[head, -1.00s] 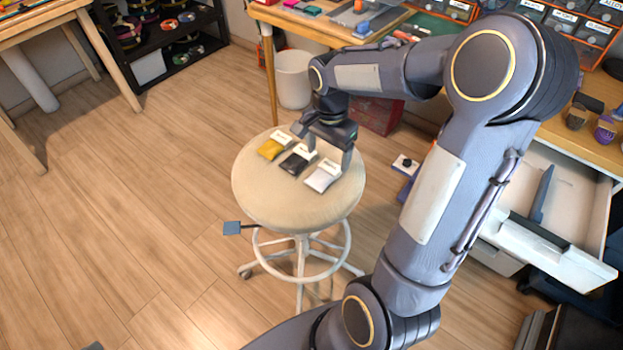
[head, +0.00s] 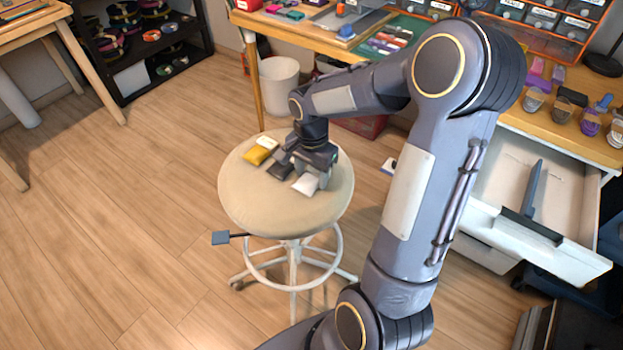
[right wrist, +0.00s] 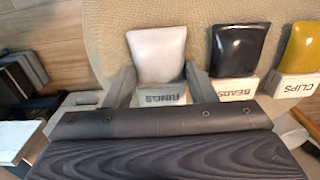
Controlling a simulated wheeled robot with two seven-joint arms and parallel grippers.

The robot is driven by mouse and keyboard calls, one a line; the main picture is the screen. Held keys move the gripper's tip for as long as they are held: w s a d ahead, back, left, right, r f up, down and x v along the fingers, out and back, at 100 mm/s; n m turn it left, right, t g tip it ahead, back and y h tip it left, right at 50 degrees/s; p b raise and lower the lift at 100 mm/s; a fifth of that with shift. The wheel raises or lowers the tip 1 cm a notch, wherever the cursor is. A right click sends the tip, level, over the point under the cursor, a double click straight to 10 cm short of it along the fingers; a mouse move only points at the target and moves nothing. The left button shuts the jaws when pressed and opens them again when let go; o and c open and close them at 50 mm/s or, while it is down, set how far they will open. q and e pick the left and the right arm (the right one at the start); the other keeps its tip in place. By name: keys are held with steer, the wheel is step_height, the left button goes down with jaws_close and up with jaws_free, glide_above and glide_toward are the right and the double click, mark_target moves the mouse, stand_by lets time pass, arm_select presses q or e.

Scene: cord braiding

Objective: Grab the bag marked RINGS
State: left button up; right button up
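The bag marked RINGS (right wrist: 160,55) is white-grey with a white label end, and it lies on the round stool seat (head: 240,195). In the head view the white bag (head: 306,184) is partly hidden by my right gripper (head: 305,170). In the right wrist view the fingers of my right gripper (right wrist: 159,82) stand on either side of this bag, close to its edges. They look open; I cannot tell whether they touch it. My left gripper is out of view.
A black bag marked BEADS (right wrist: 238,50) lies close beside the right finger in the wrist view. A yellow bag marked CLIPS (right wrist: 303,50) lies beyond it. An open drawer (head: 505,190) and a workbench (head: 560,125) are at the right.

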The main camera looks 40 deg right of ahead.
steer(key=c, duration=0.3)
steer(key=shift+r, duration=0.15)
